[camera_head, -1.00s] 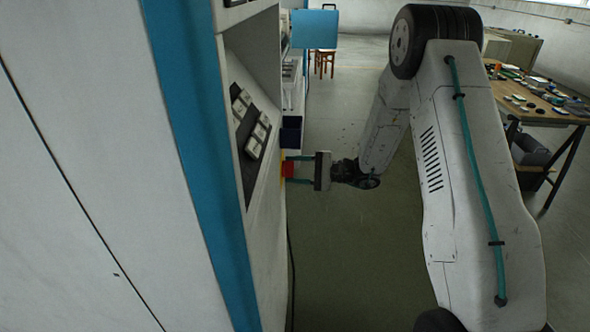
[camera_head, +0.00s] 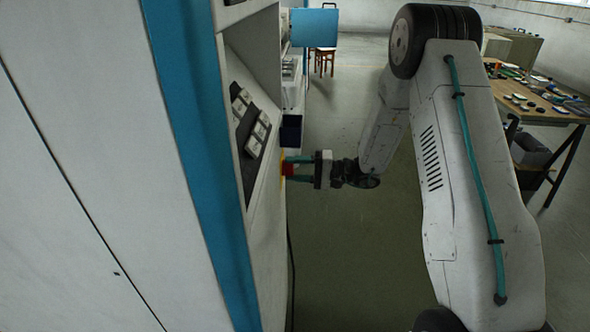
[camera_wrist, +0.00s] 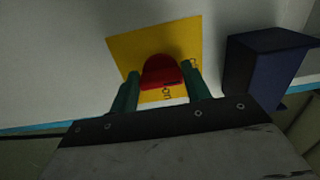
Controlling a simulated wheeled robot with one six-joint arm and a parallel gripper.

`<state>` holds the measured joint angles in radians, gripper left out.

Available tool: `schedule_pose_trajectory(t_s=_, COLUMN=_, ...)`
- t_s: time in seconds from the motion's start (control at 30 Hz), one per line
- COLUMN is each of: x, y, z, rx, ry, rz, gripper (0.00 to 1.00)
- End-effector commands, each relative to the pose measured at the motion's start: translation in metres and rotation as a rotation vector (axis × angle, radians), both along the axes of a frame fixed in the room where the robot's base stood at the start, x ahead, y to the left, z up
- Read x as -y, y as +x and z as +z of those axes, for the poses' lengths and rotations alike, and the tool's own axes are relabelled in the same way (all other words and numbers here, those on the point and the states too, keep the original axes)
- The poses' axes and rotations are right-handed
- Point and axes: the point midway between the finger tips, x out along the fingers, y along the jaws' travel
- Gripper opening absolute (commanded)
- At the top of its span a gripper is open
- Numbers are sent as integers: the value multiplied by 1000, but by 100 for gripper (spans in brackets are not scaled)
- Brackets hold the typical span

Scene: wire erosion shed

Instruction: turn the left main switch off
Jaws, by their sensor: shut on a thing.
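The main switch has a red knob (camera_wrist: 160,72) on a yellow plate (camera_wrist: 150,45), fixed to the pale machine wall. In the wrist view the plate looks tilted, and part of a printed "on" shows below the knob. My gripper (camera_wrist: 160,76) has one green finger on each side of the knob and is shut on it. In the head view the red knob (camera_head: 288,169) shows small at the machine's side, with my gripper (camera_head: 289,168) reaching it from the right.
A dark blue box (camera_wrist: 262,65) juts from the wall just right of the switch; it also shows in the head view (camera_head: 290,131). Sloped button panels (camera_head: 250,130) are nearer on the machine. A workbench (camera_head: 545,105) with small parts stands right. The floor between is clear.

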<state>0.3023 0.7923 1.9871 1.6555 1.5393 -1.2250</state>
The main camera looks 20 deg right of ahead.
Motion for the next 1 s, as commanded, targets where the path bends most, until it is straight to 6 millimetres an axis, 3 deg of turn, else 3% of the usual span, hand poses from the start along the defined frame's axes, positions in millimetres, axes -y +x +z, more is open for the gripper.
schedule_pose_trajectory(t_s=0.27, x=1, y=0, z=-1, rx=0, ry=-2, rz=-1, gripper=24)
schedule_pose_trajectory(t_s=0.3, x=1, y=0, z=-1, rx=0, ry=-2, rz=-1, gripper=50)
schedule_pose_trajectory(t_s=0.37, x=1, y=0, z=-1, rx=0, ry=-2, rz=-1, gripper=67)
schedule_pose_trajectory(t_s=0.4, x=0, y=0, z=-1, rx=0, ry=-1, rz=-1, gripper=69)
schedule_pose_trajectory(t_s=0.73, x=5, y=-2, z=0, rx=0, ry=-1, rz=-1, gripper=69)
schedule_pose_trajectory(t_s=1.0, x=46, y=-18, z=-1, rx=0, ry=-1, rz=-4, gripper=69)
